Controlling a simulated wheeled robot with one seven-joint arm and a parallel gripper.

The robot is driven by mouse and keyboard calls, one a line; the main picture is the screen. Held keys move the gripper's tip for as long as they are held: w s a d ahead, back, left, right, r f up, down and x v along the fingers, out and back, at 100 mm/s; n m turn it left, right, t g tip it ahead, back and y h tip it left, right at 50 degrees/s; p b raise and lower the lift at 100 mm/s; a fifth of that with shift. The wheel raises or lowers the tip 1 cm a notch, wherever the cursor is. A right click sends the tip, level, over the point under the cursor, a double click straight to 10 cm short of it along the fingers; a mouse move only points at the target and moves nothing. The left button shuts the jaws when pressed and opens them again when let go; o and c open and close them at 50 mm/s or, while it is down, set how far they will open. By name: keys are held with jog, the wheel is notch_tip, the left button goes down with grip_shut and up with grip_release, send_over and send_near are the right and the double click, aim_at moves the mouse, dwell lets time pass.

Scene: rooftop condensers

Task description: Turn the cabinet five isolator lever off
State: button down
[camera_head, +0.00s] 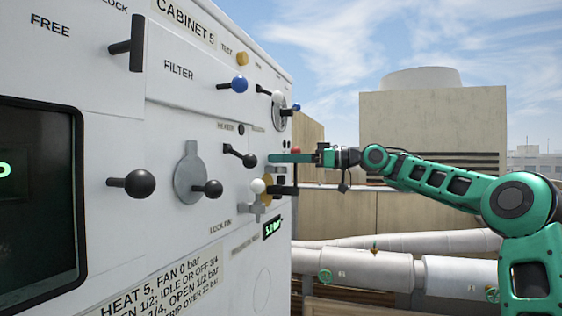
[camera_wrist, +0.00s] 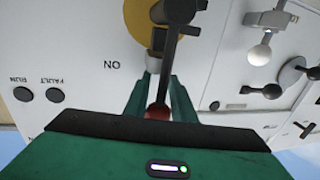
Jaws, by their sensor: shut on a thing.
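The cabinet five isolator lever is a dark bar with a red ball end; in the wrist view the bar (camera_wrist: 171,45) runs from a yellow round plate (camera_wrist: 140,14) down between my fingers to the red ball (camera_wrist: 158,112). An "ON" label, upside down in that view, is beside the lever. My gripper (camera_wrist: 157,88) is shut on the lever near its ball end. In the head view my gripper (camera_head: 280,158) is at the cabinet's right part, with the red ball (camera_head: 296,150) just above it. The yellow plate (camera_head: 266,188) shows below, partly hidden by a white knob.
The panel of cabinet 5 (camera_head: 190,120) carries several other black, blue and white knobs and levers close by, including a white ball (camera_head: 257,186) just below my gripper. Large pipes (camera_head: 370,270) run behind at the lower right.

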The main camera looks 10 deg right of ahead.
jog(key=shift+w, duration=0.1)
jog(key=shift+w+d+m, duration=0.55)
jog(key=shift+w+m, duration=0.15)
jog(key=shift+m, duration=0.4)
jog(key=w+d+f+m+t, duration=0.1)
jog(key=m, duration=0.2)
jog(key=w+d+f+m, duration=0.1)
jog(key=w+m, duration=0.1)
jog(key=m, duration=0.1)
jog(key=w+d+f+m+t+y, duration=0.1)
jog(key=w+m, duration=0.1)
jog(key=m, duration=0.2)
jog(key=shift+d+f+t, duration=0.2)
jog(key=shift+d+t, duration=0.1)
jog(key=shift+w+d+f+m+t+h, duration=0.25)
jog(key=shift+f+m, duration=0.65)
jog(key=shift+m, duration=0.45)
jog(key=shift+w+d+f+m+t, duration=0.2)
jog(key=shift+w+f+m+t, duration=0.2)
jog(key=shift+f+m, duration=0.75)
jog(key=shift+w+d+f+m+t+h, duration=0.25)
jog(key=shift+f+m, duration=0.35)
jog(key=shift+m, duration=1)
jog(key=shift+f, duration=0.1)
